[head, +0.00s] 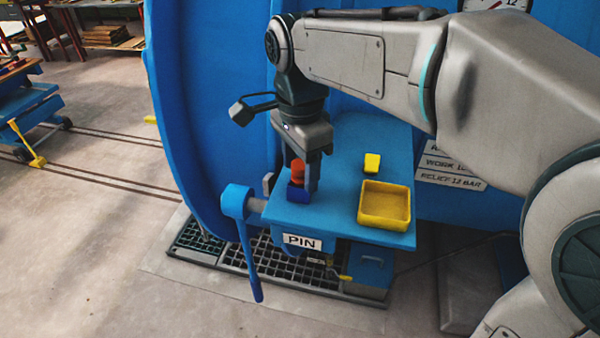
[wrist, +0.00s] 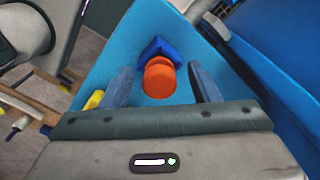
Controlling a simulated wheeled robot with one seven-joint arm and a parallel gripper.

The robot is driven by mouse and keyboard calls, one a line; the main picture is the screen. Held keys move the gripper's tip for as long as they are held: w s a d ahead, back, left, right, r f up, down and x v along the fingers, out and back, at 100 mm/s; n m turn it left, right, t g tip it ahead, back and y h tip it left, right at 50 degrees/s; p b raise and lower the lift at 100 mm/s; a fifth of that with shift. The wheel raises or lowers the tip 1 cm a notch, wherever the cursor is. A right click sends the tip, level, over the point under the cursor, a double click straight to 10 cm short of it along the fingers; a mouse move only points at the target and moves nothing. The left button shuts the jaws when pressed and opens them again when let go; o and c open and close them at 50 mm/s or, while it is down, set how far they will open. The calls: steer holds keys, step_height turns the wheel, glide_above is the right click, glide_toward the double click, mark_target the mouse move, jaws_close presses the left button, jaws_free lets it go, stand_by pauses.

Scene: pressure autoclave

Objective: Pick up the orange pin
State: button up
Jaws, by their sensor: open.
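The orange pin (head: 298,172) stands upright in a dark blue holder (head: 297,192) on the blue shelf, above the "PIN" label. My gripper (head: 305,180) is open and points down over it, with a finger beside the pin in the head view. In the wrist view the orange pin (wrist: 158,78) shows as a round top between the two fingers (wrist: 162,88), with the blue holder (wrist: 158,48) behind it. Both fingers look apart from the pin. Part of the pin and one finger are hidden in the head view.
A yellow tray (head: 385,222) and a small yellow block (head: 372,163) are to the right on the blue shelf (head: 335,205). A blue lever (head: 248,250) hangs at the shelf's left edge. The large blue autoclave door (head: 205,100) rises close behind and left of my gripper.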

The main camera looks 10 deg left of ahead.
steer(key=c, duration=1.1)
steer(key=shift+r, duration=0.1)
